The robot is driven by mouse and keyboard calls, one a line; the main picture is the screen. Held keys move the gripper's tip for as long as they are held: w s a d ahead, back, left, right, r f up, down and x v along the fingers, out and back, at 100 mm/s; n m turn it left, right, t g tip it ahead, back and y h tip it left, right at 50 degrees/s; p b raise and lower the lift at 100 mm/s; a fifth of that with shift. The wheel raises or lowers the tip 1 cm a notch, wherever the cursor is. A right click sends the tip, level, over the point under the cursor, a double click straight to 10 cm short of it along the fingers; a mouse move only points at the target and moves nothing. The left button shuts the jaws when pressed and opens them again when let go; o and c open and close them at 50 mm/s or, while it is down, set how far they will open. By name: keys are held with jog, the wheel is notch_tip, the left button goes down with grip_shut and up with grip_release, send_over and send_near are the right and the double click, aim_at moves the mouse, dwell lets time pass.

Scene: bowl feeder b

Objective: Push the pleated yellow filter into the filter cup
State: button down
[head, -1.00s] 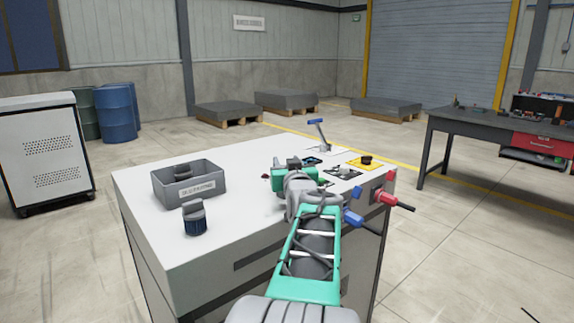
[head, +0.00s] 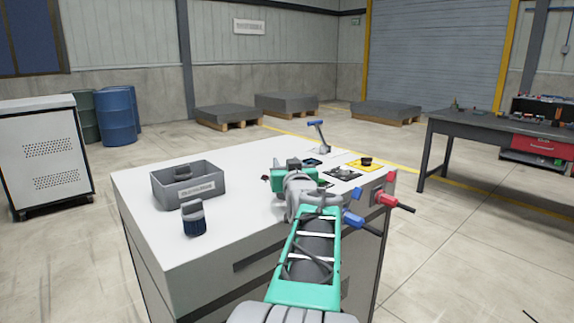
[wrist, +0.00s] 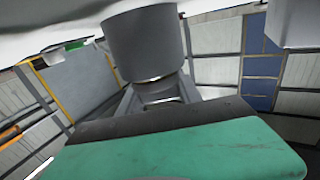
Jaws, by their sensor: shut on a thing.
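My gripper (head: 292,164) is low over the far middle part of the white table in the head view, mostly hidden behind my own wrist. In the wrist view, which looks upside down, my two fingers (wrist: 158,90) close on the near end of a grey cylinder (wrist: 145,45). The cylinder reaches away from me to the white surface at the top edge. It is likely the filter's cap end, but no yellow pleats show. I cannot make out the filter cup or tell how deep the filter sits.
A grey bin (head: 160,190) holds a dark capped part. A dark-blue pleated part with a grey cap (head: 194,218) stands before it. A yellow pad (head: 358,168) with a black ring, a black pad and a blue-handled lever (head: 318,135) are farther back.

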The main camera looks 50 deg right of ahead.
jog(key=shift+w+f+b, duration=0.2)
jog(key=shift+f+b, duration=0.4)
jog(key=shift+b, duration=0.45)
dwell(1.0)
jog(key=shift+a+r, duration=0.1)
jog(key=shift+r, duration=0.1)
dwell(0.4)
jog(key=shift+w+f+b, duration=0.1)
jog(key=shift+f+b, duration=0.2)
jog(key=shift+b, duration=0.75)
dwell(1.0)
jog(key=shift+r, duration=0.2)
dwell(0.3)
jog(key=shift+f+b, duration=0.25)
jog(key=shift+b, duration=0.25)
jog(key=shift+r, duration=0.15)
dwell(0.3)
jog(key=shift+w+r+p, duration=0.2)
jog(key=shift+r+p, duration=0.65)
jog(key=shift+r, duration=1.1)
jog(key=shift+r+p, duration=0.4)
jog(key=shift+r, duration=0.45)
jog(key=shift+s, duration=0.15)
